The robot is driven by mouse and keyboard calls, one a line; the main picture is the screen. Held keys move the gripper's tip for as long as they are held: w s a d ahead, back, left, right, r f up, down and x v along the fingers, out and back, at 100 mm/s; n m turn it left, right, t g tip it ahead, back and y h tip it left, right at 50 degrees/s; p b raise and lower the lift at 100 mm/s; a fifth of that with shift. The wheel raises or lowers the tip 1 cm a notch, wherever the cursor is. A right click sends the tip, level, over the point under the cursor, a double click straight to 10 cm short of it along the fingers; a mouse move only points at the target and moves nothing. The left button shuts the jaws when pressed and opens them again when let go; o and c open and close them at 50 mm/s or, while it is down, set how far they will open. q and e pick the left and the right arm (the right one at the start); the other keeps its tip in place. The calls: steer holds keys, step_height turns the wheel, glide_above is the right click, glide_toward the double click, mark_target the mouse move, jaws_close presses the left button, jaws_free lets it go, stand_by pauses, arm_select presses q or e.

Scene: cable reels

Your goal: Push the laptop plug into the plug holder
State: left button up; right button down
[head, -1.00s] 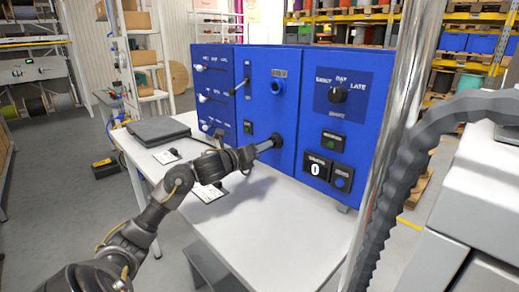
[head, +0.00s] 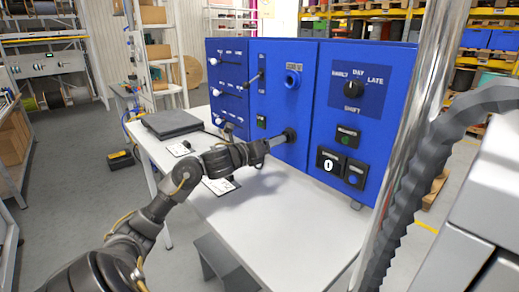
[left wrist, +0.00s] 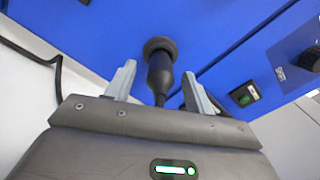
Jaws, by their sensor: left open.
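The black laptop plug (left wrist: 160,78) points into a round dark plug holder (left wrist: 159,46) on the blue panel, with its front end at or inside the ring. How deep it sits I cannot tell. The holder also shows in the head view (head: 290,135), low on the panel's middle section. My left gripper (left wrist: 157,80) is open, its two grey fingers on either side of the plug with visible gaps. In the head view the left gripper (head: 274,142) reaches the holder and hides the plug. My right gripper is not in view.
A dark closed laptop-like slab (head: 172,124) lies on the white table (head: 255,215). The blue panel (head: 262,103) carries levers, a blue ring (head: 293,79), a shift dial (head: 353,89) and buttons. A black cable (left wrist: 57,75) hangs at the left. The front table area is clear.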

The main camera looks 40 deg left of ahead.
arm_select(q)
steer(key=s+b, duration=0.2)
steer(key=s, duration=0.7)
steer(key=shift+s+a+b, duration=0.15)
steer(key=shift+a+b, duration=0.2)
